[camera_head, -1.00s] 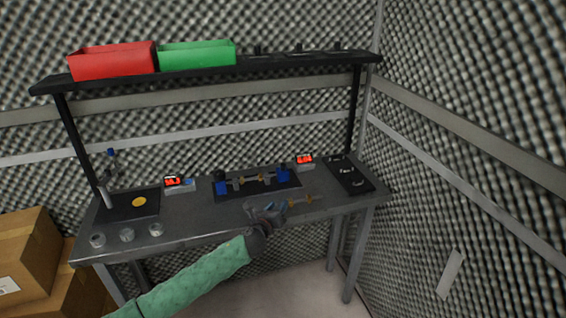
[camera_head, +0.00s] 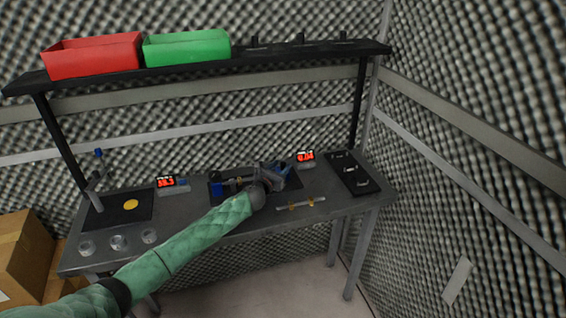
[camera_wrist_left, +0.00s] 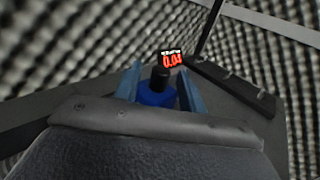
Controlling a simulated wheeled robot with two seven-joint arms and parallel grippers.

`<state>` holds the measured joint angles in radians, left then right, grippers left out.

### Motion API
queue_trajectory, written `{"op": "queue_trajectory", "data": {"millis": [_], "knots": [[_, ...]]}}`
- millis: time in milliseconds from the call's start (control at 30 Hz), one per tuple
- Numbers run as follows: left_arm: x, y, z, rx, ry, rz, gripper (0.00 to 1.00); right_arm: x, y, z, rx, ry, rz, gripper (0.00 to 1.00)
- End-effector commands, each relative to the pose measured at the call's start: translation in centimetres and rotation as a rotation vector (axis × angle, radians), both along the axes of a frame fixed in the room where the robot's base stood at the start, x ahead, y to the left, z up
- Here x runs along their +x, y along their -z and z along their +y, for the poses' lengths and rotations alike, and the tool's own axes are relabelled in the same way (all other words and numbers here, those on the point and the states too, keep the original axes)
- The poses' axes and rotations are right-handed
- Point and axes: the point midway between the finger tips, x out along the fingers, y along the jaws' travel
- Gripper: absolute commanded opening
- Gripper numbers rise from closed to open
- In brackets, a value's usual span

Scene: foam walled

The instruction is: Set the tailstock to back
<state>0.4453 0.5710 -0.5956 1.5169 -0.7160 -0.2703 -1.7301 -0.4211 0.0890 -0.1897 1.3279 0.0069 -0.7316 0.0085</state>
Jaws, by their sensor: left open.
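The centre bench (camera_head: 213,198) is a dark plate on the table with a blue block at its left end. My left gripper (camera_head: 281,172) is over the right end of this plate and hides much of it in the head view. In the left wrist view, a blue block with a black knob (camera_wrist_left: 157,90), which looks like the tailstock, stands between the two open blue-grey fingers (camera_wrist_left: 158,82). I cannot tell whether the fingers touch it. My right gripper is in neither view.
A shaft with brass-coloured parts (camera_head: 302,203) lies at the table's front. A black panel with knobs (camera_head: 354,174) is on the right. Two red displays (camera_head: 166,182) (camera_head: 305,156) stand behind. Red (camera_head: 95,55) and green (camera_head: 187,48) bins sit on the shelf overhead.

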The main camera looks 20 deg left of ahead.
Motion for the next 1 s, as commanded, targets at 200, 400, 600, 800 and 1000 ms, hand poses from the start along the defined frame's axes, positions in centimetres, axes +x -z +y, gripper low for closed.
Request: {"op": "queue_trajectory", "data": {"millis": [200, 400, 600, 800, 1000], "knots": [[2.0, 0.0, -0.4, -0.002, 0.0, 0.0, 0.41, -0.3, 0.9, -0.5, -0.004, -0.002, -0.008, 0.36], [2.5, 0.0, -0.5, -0.002, 0.0, 0.0, 0.41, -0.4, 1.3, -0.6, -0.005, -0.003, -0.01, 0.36], [2.5, 0.0, -0.5, -0.001, 0.0, 0.0, 0.41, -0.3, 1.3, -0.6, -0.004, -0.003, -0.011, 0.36], [2.5, 0.0, -0.5, -0.001, 0.0, 0.0, 0.01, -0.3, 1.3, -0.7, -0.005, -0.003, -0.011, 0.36], [2.6, 0.0, -0.6, -0.001, 0.0, 0.0, 0.0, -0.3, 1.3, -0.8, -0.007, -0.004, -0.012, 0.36]]}}
